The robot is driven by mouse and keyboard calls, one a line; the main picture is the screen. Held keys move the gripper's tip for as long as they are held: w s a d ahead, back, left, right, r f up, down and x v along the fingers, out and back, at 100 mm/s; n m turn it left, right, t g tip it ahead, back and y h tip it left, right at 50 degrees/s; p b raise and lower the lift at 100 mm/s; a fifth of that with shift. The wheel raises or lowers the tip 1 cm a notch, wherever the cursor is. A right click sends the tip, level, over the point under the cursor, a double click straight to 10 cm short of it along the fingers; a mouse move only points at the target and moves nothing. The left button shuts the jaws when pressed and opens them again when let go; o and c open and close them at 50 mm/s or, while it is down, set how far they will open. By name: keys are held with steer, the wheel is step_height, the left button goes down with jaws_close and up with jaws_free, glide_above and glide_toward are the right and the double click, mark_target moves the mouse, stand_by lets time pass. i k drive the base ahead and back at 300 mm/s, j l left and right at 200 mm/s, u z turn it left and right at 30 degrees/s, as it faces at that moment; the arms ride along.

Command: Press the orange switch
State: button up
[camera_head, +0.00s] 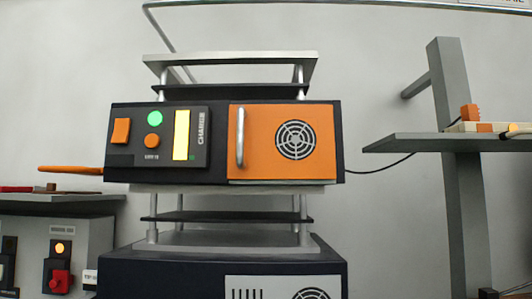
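The orange switch (121,131) is a rectangular rocker-like piece at the left end of a black control panel (140,160). The panel is on the front of a dark box unit (219,171). Its exact tilt is hard to tell. To its right on the panel are a lit green round light (155,118), a small orange round button (152,141) and a lit yellow vertical bar (181,135). My gripper is not in view, and nothing covers the switch.
An orange door (260,140) with a silver handle (240,137) fills the unit's right half. An orange bar (70,169) sticks out at left. A grey machine (70,240) stands lower left, a grey shelf (420,143) at right. The space before the panel looks clear.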

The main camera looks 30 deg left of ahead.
mark_target(121, 134)
steer(key=u, duration=1.9)
